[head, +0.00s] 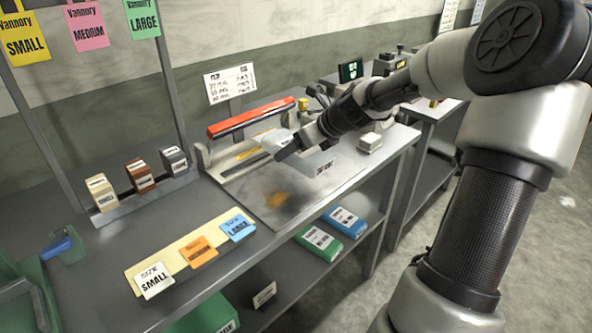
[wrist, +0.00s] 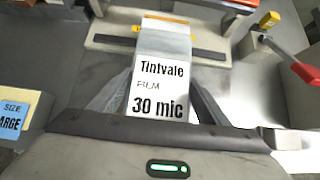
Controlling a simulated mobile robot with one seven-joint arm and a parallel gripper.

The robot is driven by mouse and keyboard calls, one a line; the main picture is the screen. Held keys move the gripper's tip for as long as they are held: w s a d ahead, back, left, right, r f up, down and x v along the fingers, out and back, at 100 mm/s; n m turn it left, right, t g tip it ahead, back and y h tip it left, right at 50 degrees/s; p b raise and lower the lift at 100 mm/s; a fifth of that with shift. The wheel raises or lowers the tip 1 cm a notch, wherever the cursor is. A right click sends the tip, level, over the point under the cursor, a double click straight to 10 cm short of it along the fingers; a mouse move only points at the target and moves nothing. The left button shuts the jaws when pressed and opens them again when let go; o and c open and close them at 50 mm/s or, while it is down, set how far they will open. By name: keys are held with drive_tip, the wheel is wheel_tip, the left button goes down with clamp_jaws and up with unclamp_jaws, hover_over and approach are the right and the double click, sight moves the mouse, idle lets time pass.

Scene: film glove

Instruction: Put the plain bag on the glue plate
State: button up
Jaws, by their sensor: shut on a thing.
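My gripper (head: 284,150) is shut on a pale bag labelled "Tintvale FILM 30 mic" (wrist: 162,85). In the wrist view the bag lies between my two fingers, its far end reaching over a dark strip. In the head view the bag (head: 268,139) shows as a small white patch at the fingertips, partly hidden by the gripper. A grey metal plate with an amber smear (head: 290,207) lies on the bench just in front of the gripper; it may be the glue plate. I cannot tell whether the bag touches the surface below.
A sealer with a raised red bar (head: 252,117) stands behind the gripper. A small white block (head: 370,142) is to the right. Size cards (head: 197,252) lie at the front left, and small boxes (head: 140,175) stand behind them. A thickness sign (head: 229,85) stands at the back.

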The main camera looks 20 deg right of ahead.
sight(315, 154)
drive_tip(key=shift+f+b, duration=0.6)
drive_tip(key=shift+f, duration=2.25)
drive_tip(key=shift+f, duration=0.1)
drive_tip(key=o, duration=1.1)
drive_tip(key=shift+s+d+r, duration=0.1)
drive_tip(key=shift+s+r, duration=0.05)
drive_tip(key=shift+r, duration=0.25)
drive_tip(key=p+v, duration=0.3)
drive_tip(key=v, duration=0.8)
drive_tip(key=shift+s, duration=0.2)
